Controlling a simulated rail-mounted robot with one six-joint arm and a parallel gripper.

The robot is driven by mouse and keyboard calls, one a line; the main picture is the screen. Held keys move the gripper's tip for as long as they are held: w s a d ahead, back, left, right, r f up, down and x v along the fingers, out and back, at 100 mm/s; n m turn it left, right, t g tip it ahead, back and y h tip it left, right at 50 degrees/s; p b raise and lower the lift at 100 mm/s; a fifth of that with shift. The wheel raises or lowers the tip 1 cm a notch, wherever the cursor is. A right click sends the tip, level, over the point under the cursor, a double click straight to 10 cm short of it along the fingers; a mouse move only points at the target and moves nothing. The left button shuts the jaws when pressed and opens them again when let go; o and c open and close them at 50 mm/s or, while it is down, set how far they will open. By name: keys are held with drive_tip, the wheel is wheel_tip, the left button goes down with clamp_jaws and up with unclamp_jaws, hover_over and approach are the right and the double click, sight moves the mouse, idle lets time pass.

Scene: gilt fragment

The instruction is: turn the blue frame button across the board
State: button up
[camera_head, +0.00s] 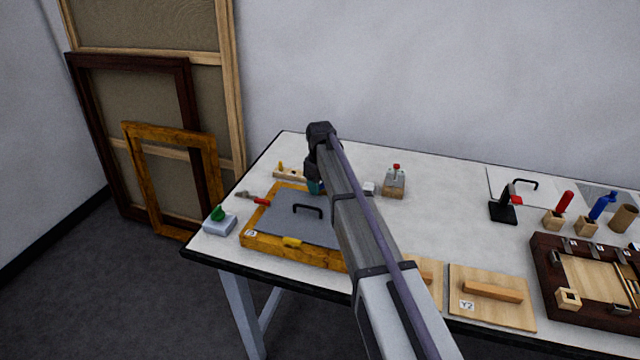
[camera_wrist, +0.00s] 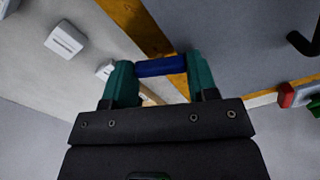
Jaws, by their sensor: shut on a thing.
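The blue frame button (camera_wrist: 161,67) shows in the wrist view as a short bar over the golden frame rail. My gripper (camera_wrist: 160,78) has its two teal fingers at the button's two ends and is shut on it. In the head view my gripper (camera_head: 316,187) is at the far side of the golden frame (camera_head: 262,244), and the blue button is hidden there by my arm. The grey board (camera_head: 285,222) with a black handle (camera_head: 307,208) lies inside the frame. It also shows in the wrist view (camera_wrist: 235,40). Whether the button overlaps the board is unclear.
A yellow button (camera_head: 292,242) sits on the frame's near rail. A red-handled tool (camera_head: 254,199) and a green-topped block (camera_head: 218,219) lie left of it. A bottle holder (camera_head: 394,184) stands right of my gripper. Wooden panels (camera_head: 490,310) lie at the front right.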

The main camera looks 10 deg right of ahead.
drive_tip(key=shift+n, duration=2.3)
drive_tip(key=o, duration=0.9)
drive_tip(key=shift+o, duration=0.2)
wheel_tip(320, 180, up, 11)
drive_tip(key=p, duration=1)
drive_tip(key=shift+f+p, duration=0.15)
drive_tip(key=shift+p, duration=0.25)
